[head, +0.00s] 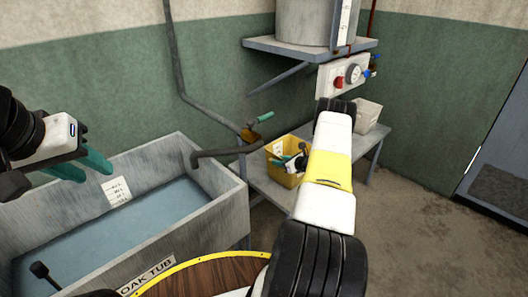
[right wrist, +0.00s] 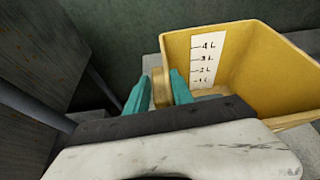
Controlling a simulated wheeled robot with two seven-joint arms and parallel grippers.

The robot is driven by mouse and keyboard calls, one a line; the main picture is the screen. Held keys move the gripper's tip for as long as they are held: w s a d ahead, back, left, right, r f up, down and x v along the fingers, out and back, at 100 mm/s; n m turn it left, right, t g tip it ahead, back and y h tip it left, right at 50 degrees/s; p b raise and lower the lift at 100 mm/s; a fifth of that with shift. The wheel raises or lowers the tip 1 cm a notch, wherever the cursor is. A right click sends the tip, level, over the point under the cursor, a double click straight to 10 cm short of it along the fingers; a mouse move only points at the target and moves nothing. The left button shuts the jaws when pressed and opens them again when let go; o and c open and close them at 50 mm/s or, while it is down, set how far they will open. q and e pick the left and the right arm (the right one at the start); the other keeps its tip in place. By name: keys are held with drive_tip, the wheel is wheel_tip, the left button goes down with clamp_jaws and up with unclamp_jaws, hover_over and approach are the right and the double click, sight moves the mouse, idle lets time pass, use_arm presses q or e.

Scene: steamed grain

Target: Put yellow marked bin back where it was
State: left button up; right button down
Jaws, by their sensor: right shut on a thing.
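The yellow bin (head: 276,174) is at the low grey bench in the head view, partly hidden by my right arm. In the right wrist view the bin (right wrist: 240,65) is upright, with a white litre scale inside, and its visible inside looks empty. My right gripper (right wrist: 159,92) has its teal fingers on either side of a yellow tab on the bin's side and is shut on it. I cannot tell whether the bin rests on the bench. My left gripper (head: 90,165) is empty, fingers apart, above the left end of the tub.
A grey soak tub (head: 228,208) with water fills the left. A pipe with a green-handled valve (head: 262,117) is by the bench (head: 270,188). A pale container (head: 367,115) stands on the bench's right part. A shelf (head: 285,47) with a tank is above. Floor at right is clear.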

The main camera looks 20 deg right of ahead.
drive_tip(key=shift+f, duration=0.1)
drive_tip(key=c, duration=1.1)
unclamp_jaws()
drive_tip(key=v, duration=1.2)
